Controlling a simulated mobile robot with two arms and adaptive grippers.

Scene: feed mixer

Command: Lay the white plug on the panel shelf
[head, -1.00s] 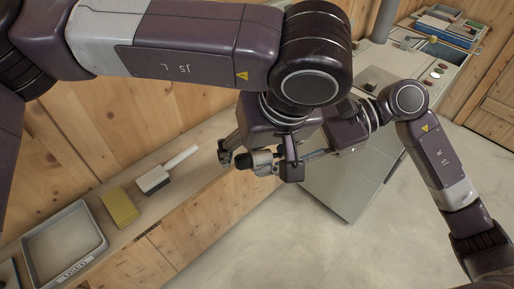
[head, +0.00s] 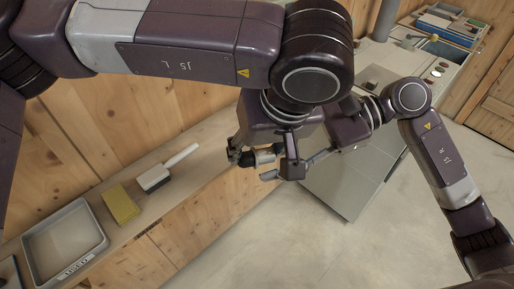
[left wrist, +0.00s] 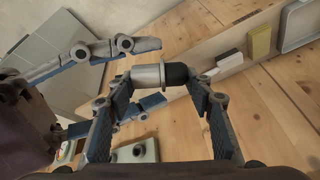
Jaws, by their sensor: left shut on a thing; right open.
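The plug (left wrist: 148,75) has a pale grey-white body with a collar and a black end; it also shows in the head view (head: 267,155). My left gripper (head: 264,161) is shut on it across its length, one finger at the black end and the other at the pale end. In the left wrist view my left fingers (left wrist: 160,92) stand on both sides of it. My right gripper (left wrist: 145,75) is open, its fingers apart around the pale end. I cannot tell for sure which surface is the panel shelf; a grey cabinet top with buttons (head: 434,74) stands at the back right.
A wooden ledge along the wall holds a grey tray (head: 100,248), a yellow block (head: 121,202) and a brush with a white handle (head: 182,156). Blue-edged trays (head: 446,38) lie at the far back. The floor at lower right is clear.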

